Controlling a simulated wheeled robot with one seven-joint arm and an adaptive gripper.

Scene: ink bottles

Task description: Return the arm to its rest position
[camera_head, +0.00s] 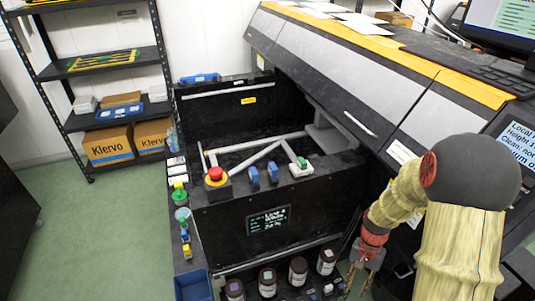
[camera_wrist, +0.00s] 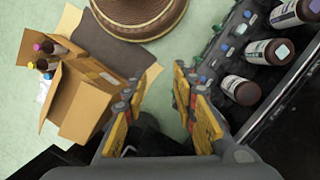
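My arm, in a pale yellow sleeve, comes in from the right of the head view and bends down beside the printer. My gripper (camera_head: 362,272) hangs low at the printer's front, to the right of the bottle row. In the wrist view my gripper (camera_wrist: 160,80) has its two yellow-padded fingers apart, with only floor between them. Brown ink bottles with white labels, such as this one (camera_head: 298,271), stand in a row along the printer's lower front. In the wrist view several, such as this one (camera_wrist: 240,90), lie right of the fingers, apart from them.
An open cardboard box (camera_wrist: 88,98) holding bottles with coloured caps is left of my gripper. A round brown object (camera_wrist: 140,14) is above it. The large black printer (camera_head: 330,195) stands close to my arm. A blue bin (camera_head: 193,285) is at its lower left. Green floor (camera_head: 110,225) is clear at left.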

